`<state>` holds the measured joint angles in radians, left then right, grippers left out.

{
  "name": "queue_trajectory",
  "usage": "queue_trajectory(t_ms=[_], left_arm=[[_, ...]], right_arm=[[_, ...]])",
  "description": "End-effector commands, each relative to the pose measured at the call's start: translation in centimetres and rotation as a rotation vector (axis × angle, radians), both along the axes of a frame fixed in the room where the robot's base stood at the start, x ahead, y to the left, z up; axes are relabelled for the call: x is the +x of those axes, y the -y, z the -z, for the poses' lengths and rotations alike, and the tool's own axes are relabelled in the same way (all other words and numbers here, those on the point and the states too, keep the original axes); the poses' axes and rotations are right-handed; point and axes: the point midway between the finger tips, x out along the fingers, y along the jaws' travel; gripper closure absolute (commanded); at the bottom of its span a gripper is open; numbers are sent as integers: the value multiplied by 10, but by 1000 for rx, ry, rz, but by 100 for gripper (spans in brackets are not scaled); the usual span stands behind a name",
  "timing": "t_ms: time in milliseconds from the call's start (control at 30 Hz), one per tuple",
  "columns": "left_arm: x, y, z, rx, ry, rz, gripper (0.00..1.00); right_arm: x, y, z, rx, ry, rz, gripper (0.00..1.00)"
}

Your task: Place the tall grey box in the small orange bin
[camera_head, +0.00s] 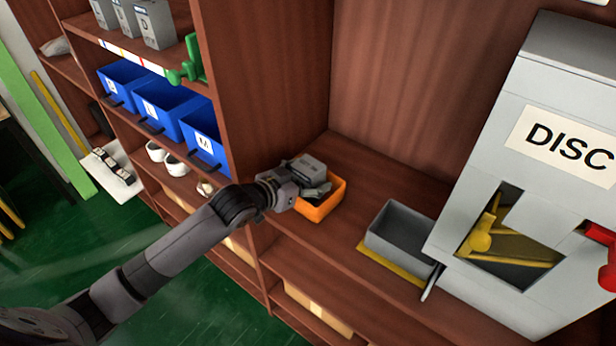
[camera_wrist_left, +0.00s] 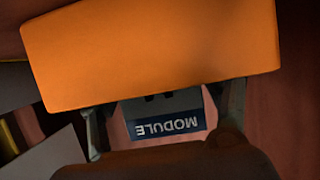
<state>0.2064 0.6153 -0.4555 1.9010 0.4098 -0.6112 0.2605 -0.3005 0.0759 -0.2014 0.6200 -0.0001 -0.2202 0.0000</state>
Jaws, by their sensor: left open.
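The small orange bin (camera_head: 325,207) stands on the brown shelf in the head view. Its plain orange wall fills the top of the left wrist view (camera_wrist_left: 150,50). A grey box (camera_head: 308,165) shows at the bin's opening, tilted; how deep it sits is unclear. In the left wrist view a grey block with a dark blue "MODULE" label (camera_wrist_left: 170,122), upside down, lies between the fingers; it appears to be this box. My left gripper (camera_head: 312,188) is open at the bin's left side, its fingers on either side of the box (camera_wrist_left: 163,108). My right gripper is out of view.
A grey open tray (camera_head: 400,232) on a yellow base stands right of the bin. A large grey dispenser labelled "DISC" (camera_head: 565,140) stands further right. At left, shelves hold blue bins (camera_head: 165,105), white cups (camera_head: 170,160) and grey boxes (camera_head: 155,22). Shelf between bin and tray is clear.

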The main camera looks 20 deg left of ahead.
Motion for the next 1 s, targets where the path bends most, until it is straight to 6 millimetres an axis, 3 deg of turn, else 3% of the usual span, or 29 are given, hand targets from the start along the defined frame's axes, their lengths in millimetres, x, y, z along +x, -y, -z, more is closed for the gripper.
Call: queue_trajectory(t_ms=[367,567,800,1000], left_arm=[[-2,-1,-3,1,0,0,26],[-30,-13,-14,3,0,1,26],[-75,-33,-34,4,-3,1,26],[-95,-43,-44,1,-2,-1,26]], right_arm=[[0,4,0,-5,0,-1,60],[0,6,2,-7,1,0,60],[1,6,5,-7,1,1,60],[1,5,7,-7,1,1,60]])
